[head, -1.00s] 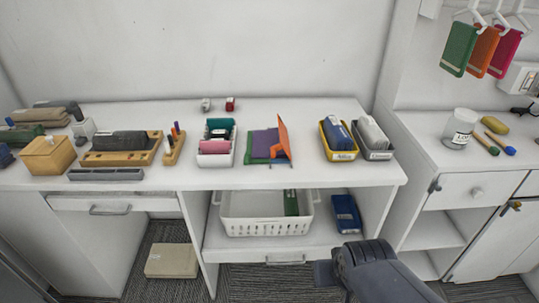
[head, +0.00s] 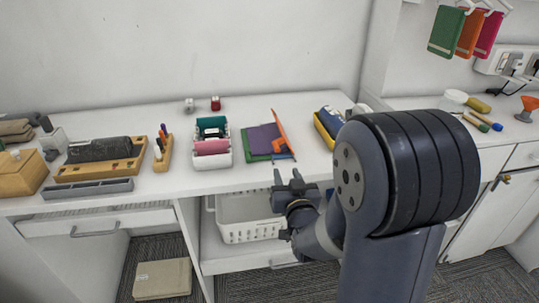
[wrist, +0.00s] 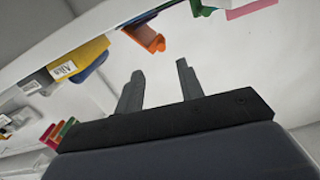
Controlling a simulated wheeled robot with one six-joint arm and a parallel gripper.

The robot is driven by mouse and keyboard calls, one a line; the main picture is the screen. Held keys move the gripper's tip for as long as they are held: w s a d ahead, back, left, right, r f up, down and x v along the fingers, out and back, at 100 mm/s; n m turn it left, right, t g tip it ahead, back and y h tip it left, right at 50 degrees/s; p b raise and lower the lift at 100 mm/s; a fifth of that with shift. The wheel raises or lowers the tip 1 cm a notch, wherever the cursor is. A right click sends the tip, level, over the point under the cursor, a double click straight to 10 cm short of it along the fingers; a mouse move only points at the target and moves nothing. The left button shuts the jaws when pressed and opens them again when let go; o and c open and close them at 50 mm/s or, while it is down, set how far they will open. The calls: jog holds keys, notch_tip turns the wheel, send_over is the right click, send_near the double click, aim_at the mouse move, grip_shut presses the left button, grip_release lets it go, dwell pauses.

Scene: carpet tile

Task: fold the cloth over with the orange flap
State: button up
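The cloth lies near the front of the white desk in the head view, with a purple layer (head: 262,137) over a green layer (head: 256,157). Its orange flap (head: 282,128) stands up steeply along the right side. The orange flap also shows near the top of the wrist view (wrist: 147,39). My gripper (head: 287,178) is in front of the desk's front edge, a little below and in front of the cloth and apart from it. Its two fingers are spread with nothing between them, as the wrist view also shows (wrist: 160,74).
A white holder with pink and green items (head: 211,145) stands left of the cloth. A yellow bin (head: 324,132) stands to its right, partly hidden by my arm. A white basket (head: 232,222) sits on the shelf below. The desk behind the cloth is clear.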

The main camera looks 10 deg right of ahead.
aim_at(278, 152)
jog(key=w+p, duration=0.2)
jog(key=w, duration=0.9)
jog(key=shift+r, duration=0.1)
jog(key=shift+c, duration=0.3)
grip_shut()
